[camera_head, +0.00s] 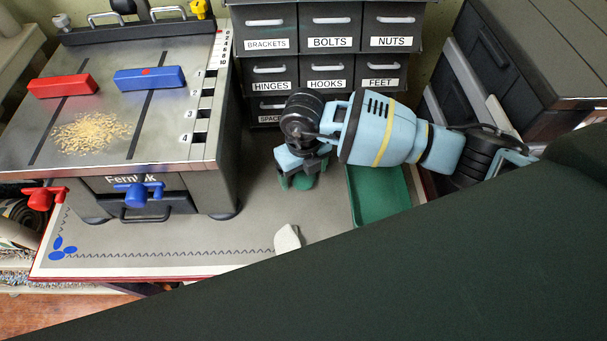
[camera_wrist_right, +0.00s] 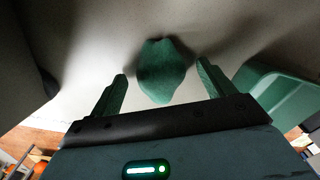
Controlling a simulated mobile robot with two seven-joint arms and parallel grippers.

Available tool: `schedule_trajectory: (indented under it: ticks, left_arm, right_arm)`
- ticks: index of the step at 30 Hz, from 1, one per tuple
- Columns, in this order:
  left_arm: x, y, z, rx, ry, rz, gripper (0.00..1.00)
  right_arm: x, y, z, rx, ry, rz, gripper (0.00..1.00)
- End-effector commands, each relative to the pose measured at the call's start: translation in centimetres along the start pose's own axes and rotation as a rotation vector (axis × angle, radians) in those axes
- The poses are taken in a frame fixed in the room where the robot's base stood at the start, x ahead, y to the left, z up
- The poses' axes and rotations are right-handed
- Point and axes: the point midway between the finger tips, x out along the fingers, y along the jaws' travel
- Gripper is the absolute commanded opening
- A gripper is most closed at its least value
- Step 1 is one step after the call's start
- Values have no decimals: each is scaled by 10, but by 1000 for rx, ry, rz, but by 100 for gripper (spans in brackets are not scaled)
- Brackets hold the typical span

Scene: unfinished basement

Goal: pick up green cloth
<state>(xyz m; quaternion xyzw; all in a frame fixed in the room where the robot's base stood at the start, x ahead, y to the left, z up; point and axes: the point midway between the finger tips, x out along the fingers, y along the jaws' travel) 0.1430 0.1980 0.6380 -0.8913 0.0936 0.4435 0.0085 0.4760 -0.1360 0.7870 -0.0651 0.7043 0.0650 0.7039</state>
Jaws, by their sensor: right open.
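The green cloth (camera_wrist_right: 162,72) is a small crumpled lump on the grey bench top, seen in the right wrist view between the two fingers. My right gripper (camera_wrist_right: 161,82) is open, with one green finger on each side of the cloth and a gap on both sides. In the head view my right gripper (camera_head: 303,180) points down at the bench top, and a bit of the green cloth (camera_head: 304,182) shows between its fingers. My left gripper is not seen in either view.
A green tray (camera_head: 382,222) lies right of my right gripper. A metal machine table (camera_head: 110,140) with red and blue blocks stands left. Labelled drawers (camera_head: 326,70) stand behind. A whitish piece (camera_head: 288,239) lies near the front. A large dark shape hides the lower right.

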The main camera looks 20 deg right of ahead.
Motion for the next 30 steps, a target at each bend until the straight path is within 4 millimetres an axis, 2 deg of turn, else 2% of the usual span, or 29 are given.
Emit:
schedule_trajectory:
  ticks: [6, 17, 26, 30]
  left_arm:
    - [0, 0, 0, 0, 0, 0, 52]
    - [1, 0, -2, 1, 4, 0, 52]
    - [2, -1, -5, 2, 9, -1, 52]
    - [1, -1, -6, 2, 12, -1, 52]
  right_arm:
    - [0, 0, 0, -1, -1, 0, 80]
    - [0, 0, 0, -1, -1, 0, 34]
    - [-2, 0, 0, -1, -2, 1, 34]
    - [-17, 0, 1, -2, -4, 1, 34]
